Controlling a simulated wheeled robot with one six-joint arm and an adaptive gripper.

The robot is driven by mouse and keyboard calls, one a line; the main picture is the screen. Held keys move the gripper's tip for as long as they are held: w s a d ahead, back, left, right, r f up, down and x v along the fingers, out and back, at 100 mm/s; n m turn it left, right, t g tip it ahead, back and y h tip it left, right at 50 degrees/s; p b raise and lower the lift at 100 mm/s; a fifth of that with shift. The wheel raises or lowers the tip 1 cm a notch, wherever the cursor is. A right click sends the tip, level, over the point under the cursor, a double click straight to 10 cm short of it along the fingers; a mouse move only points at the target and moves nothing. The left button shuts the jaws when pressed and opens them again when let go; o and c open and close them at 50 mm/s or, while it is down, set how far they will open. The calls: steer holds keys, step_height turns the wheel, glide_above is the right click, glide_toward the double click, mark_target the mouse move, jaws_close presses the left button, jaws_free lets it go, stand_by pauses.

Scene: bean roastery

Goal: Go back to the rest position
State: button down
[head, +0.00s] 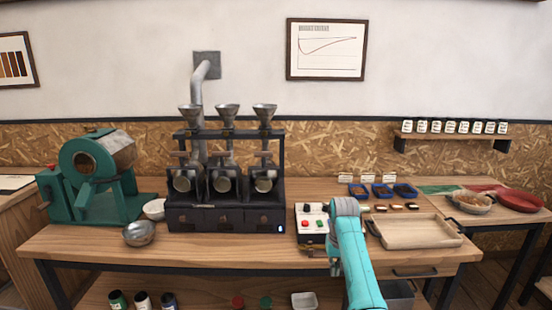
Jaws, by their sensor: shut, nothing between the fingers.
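My teal arm with a grey joint (345,207) rises from the bottom of the head view, in front of the bench, right of centre. My gripper (313,250) shows only as a small dark shape left of the arm, low by the front of the button box. It looks shut, with nothing seen in it. Most of the wrist is hidden by the arm. I cannot tell whether the gripper touches the box or the bench.
The button box (311,222) stands close left of my arm. A wooden tray (417,245) and blue bean trays (381,190) lie to the right. The three-funnel roaster (225,190), a metal bowl (139,234) and a green drum machine (92,190) stand left.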

steer(key=s+f+t, duration=0.2)
steer(key=s+f, duration=0.4)
steer(key=f, duration=0.6)
steer(key=s+f+t, duration=0.1)
steer(key=s+f, duration=0.4)
steer(key=f, duration=0.7)
steer(key=s+f+t, duration=0.2)
steer(key=s+f, duration=0.2)
steer(key=s, duration=0.6)
steer(key=s+f+t, duration=0.2)
steer(key=s+f, duration=0.2)
steer(key=s, duration=0.6)
steer(key=s+r+t, duration=0.2)
steer(key=s+r, duration=0.2)
steer(key=s, duration=0.7)
steer(key=s+r+t, duration=0.1)
steer(key=s+r, duration=0.3)
steer(key=s, duration=0.6)
steer(key=s+r+t, duration=0.2)
steer(key=s+r, duration=0.5)
steer(key=r, duration=0.4)
steer(key=s+r+t, duration=0.2)
steer(key=s+r, duration=0.5)
steer(key=r, duration=0.4)
steer(key=shift+r, duration=0.15)
